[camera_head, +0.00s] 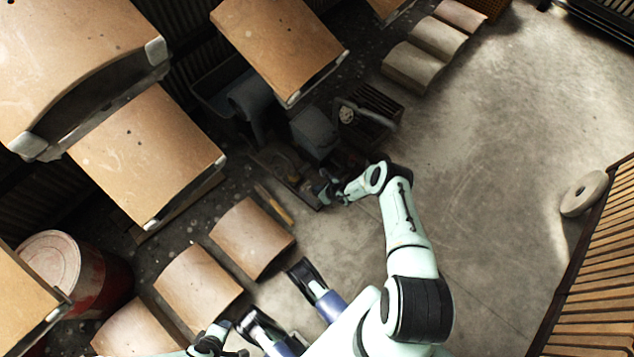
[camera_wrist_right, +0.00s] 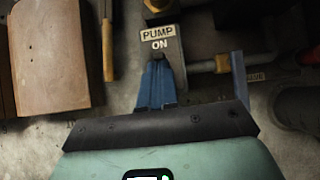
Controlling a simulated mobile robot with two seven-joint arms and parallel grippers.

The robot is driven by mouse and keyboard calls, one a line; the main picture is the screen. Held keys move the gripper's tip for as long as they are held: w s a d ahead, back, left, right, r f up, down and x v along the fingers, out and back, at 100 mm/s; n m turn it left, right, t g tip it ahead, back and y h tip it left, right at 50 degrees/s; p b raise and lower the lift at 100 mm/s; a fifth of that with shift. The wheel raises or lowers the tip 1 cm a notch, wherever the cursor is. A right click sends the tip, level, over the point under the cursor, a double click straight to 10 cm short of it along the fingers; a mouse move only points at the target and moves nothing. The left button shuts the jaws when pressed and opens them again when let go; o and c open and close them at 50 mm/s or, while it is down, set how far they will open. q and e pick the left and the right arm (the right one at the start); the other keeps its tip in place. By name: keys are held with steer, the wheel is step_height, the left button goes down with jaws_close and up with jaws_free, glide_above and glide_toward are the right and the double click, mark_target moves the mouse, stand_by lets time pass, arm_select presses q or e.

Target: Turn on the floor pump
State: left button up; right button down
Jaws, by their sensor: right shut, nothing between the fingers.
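The floor pump (camera_head: 315,132) is a dark machine on the floor near the middle of the head view. In the right wrist view a dark plate with a pale label (camera_wrist_right: 157,38) reads "PUMP ON", with a yellow knob (camera_wrist_right: 158,8) above it. My right gripper (camera_head: 330,193) is at the pump's near side. In the wrist view its blue fingers (camera_wrist_right: 156,72) are shut, with nothing between them, just below the label. I cannot tell whether they touch the plate. Part of my left arm, likely its gripper (camera_head: 222,328), shows at the bottom edge, too small to read.
A red and white drum (camera_head: 105,285) stands at lower left.

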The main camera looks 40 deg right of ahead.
steer(key=shift+w, duration=0.1)
steer(key=shift+d+r, duration=0.1)
steer(key=shift+r+p, duration=0.75)
steer(key=shift+r, duration=0.05)
